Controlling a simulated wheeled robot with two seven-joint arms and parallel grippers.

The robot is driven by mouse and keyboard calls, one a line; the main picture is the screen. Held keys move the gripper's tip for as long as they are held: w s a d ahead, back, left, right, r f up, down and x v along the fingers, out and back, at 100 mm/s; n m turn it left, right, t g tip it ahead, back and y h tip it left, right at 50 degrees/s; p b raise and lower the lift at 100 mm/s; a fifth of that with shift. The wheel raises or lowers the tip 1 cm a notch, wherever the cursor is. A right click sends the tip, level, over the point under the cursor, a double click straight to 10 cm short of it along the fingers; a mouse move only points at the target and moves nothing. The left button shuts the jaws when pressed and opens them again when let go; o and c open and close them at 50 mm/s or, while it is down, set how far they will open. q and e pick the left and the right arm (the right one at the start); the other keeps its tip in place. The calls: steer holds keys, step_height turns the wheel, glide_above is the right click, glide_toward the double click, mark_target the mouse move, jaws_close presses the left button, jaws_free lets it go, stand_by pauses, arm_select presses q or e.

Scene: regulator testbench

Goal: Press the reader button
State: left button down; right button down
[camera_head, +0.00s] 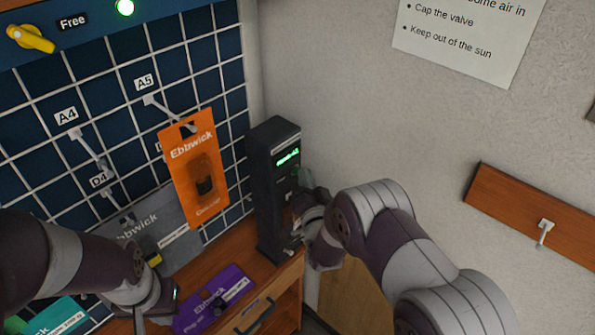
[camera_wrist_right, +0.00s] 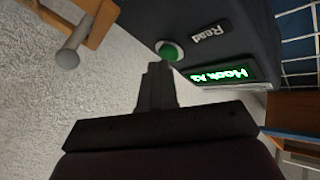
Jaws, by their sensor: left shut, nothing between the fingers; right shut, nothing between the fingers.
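The reader is a tall dark grey box (camera_head: 274,165) standing at the shelf's right end. Its lit green display (camera_head: 288,157) appears in the right wrist view as "Hook A" and an unclear character (camera_wrist_right: 224,75). The round green button (camera_wrist_right: 168,50) sits beside the word "Read". My right gripper (camera_wrist_right: 158,70) is shut, its tips right at the button's edge; I cannot tell whether they touch it. In the head view, my right gripper (camera_head: 297,200) is at the reader's right side and the button is not clear. My left gripper (camera_head: 140,322) is shut, low over the shelf.
An orange Ebbwick package (camera_head: 188,150) hangs on the blue grid board left of the reader. A grey package (camera_head: 180,255) and a purple package (camera_head: 215,300) are near the shelf. A wooden rail with a hook (camera_head: 530,215) is on the right wall.

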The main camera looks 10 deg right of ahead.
steer(key=shift+s+d, duration=0.4)
steer(key=shift+s, duration=0.15)
steer(key=s+d, duration=0.1)
steer(key=s, duration=0.1)
steer(key=s+d+p, duration=0.1)
steer(key=s+d, duration=0.1)
stand_by(0.3)
stand_by(0.3)
